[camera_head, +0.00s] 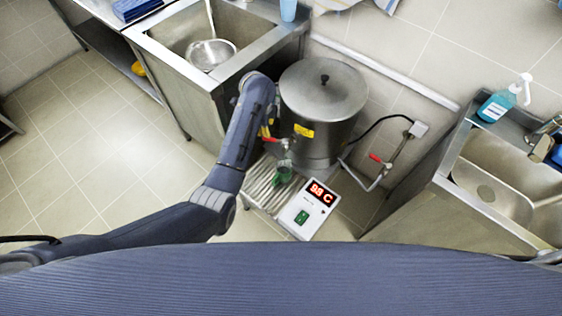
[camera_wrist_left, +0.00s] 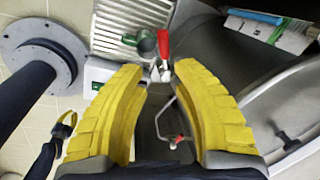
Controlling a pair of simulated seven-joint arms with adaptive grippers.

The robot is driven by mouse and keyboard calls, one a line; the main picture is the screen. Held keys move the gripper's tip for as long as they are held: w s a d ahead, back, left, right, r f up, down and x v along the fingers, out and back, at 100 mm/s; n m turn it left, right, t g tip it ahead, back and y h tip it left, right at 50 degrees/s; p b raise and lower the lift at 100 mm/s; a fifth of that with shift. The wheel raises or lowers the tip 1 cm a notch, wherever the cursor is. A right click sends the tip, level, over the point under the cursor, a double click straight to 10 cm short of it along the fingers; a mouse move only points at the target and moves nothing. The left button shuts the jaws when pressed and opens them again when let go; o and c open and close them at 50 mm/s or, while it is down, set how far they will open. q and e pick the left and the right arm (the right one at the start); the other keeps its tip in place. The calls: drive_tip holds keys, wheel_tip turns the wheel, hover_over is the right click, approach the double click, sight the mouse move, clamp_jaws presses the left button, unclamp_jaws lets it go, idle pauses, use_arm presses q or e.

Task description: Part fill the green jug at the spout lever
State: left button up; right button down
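The green jug (camera_head: 284,174) stands on the slatted drip tray (camera_head: 262,190) under the spout of the steel stockpot (camera_head: 318,105). In the left wrist view the jug (camera_wrist_left: 147,43) shows beside the red spout lever (camera_wrist_left: 163,43). How full it is, I cannot tell. My left gripper (camera_head: 267,132) is at the pot's front by the spout, mostly hidden by its arm in the head view. In the wrist view its yellow fingers (camera_wrist_left: 161,72) are apart, with the lever beyond the tips and nothing held. What looks like my right gripper (camera_wrist_left: 66,126) is small at the left there.
A pipe with a red-handled valve (camera_head: 376,158) is right of the pot. Sinks stand on both sides; the left holds a steel bowl (camera_head: 211,54). A soap bottle (camera_head: 500,103) stands at right.

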use_arm(q)
drive_tip(key=s+f, duration=0.4)
drive_tip(key=s+a+f+g, duration=0.1)
drive_tip(key=s+f, duration=0.4)
drive_tip(key=s+a+f+g, duration=0.1)
drive_tip(key=s+f, duration=0.3)
drive_tip(key=s, duration=0.1)
drive_tip(key=shift+f+n, duration=0.4)
clamp_jaws()
drive_tip(key=s+f+n+t, duration=0.1)
drive_tip(key=s+f+t, duration=0.1)
drive_tip(key=s+f, duration=0.65)
drive_tip(key=m+t+h, duration=0.2)
drive_tip(key=t+h, duration=0.1)
drive_tip(key=t, duration=1)
approach(275, 141)
drive_tip(key=a+x, duration=0.1)
drive_tip(key=x, duration=0.7)
drive_tip(key=shift+w+a+f, duration=0.15)
drive_tip(key=shift+w, duration=0.05)
